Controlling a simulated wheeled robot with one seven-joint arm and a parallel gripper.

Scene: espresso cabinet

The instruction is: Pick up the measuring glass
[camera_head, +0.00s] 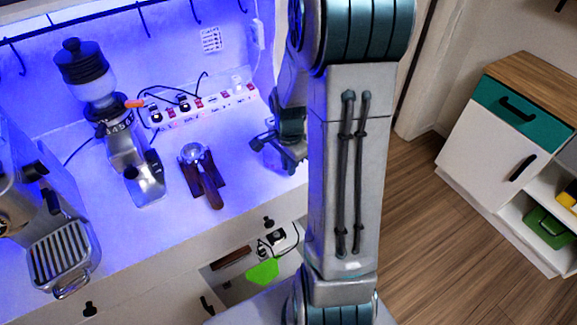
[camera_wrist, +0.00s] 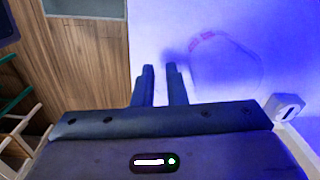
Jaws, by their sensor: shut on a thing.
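The measuring glass (camera_wrist: 207,40) shows in the wrist view as a faint, clear rounded outline with red marks, just right of the fingertips. My gripper (camera_wrist: 160,72) has its two dark fingers close together beside the glass, shut on it. The exact place of contact is hard to see because the glass is so clear. In the head view my gripper (camera_head: 275,150) is over the right end of the lit counter, partly behind my arm. I cannot make out the glass there.
On the counter (camera_head: 95,235) stand a grinder (camera_head: 85,68), a portafilter on a brown stand (camera_head: 202,180), a power strip (camera_head: 205,105) and, at left, an espresso machine with a drip tray (camera_head: 62,252). A cabinet (camera_head: 480,140) stands at right beyond open wooden floor.

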